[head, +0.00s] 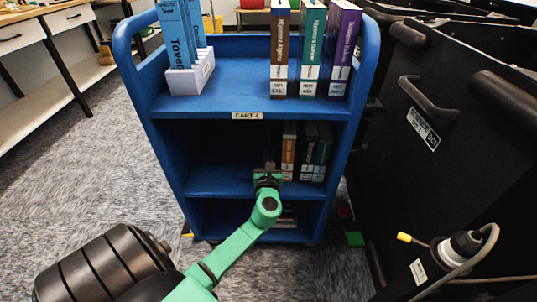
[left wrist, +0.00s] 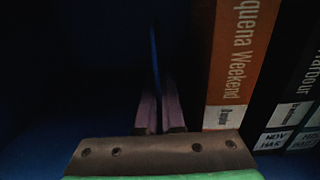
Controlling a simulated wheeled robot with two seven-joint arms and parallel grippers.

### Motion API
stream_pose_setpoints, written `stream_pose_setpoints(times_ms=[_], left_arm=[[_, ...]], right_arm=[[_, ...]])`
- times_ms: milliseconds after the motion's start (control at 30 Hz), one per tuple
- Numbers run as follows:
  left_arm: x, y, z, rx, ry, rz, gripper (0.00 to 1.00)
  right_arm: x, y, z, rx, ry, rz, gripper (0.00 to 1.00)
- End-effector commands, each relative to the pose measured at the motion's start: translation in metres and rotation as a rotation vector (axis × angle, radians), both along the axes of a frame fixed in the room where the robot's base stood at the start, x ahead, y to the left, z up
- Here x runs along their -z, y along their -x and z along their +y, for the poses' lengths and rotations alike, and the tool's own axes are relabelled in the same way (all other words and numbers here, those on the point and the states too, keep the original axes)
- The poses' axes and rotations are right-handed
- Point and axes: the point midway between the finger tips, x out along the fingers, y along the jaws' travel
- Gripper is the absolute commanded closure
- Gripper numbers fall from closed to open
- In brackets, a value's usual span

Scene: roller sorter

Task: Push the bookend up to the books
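My left gripper (head: 268,170) reaches into the middle shelf of the blue cart. In the left wrist view its two fingers (left wrist: 160,113) are close together with the thin blue edge of the bookend (left wrist: 154,65) between them. The bookend stands upright and hardly shows in the dark shelf in the head view. The books stand just right of the gripper: an orange-spined one (head: 289,152) is nearest, with dark ones (head: 315,155) beyond it. In the left wrist view a gap separates the bookend from the orange book (left wrist: 238,60). My right gripper is not in view.
The blue cart's top shelf (head: 235,88) holds blue books in a white holder (head: 193,78) and several books at the right. The middle shelf (head: 215,180) is clear left of my gripper. A black cabinet (head: 455,130) stands close at the cart's right.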

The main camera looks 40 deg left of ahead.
Motion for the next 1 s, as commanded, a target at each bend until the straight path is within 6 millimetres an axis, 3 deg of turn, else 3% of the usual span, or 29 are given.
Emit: stream_pose_setpoints(times_ms=[633,667,733,767,1000], left_arm=[[0.0059,-0.0003,0.0000,0.000,-0.003,-0.002,1.00],[0.0057,-0.0003,0.0000,0.000,-0.002,-0.002,0.91],[0.0052,-0.0003,0.0000,0.000,-0.002,-0.002,0.65],[0.0053,-0.0002,0.0001,0.000,-0.002,-0.002,0.60],[0.0077,0.0002,-0.0001,0.000,0.001,0.002,0.60]], right_arm=[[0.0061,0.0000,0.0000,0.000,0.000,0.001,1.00],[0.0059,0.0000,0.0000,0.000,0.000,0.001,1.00],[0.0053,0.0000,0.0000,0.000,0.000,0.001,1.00],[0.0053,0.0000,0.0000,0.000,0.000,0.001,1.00],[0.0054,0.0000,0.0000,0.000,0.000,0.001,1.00]])
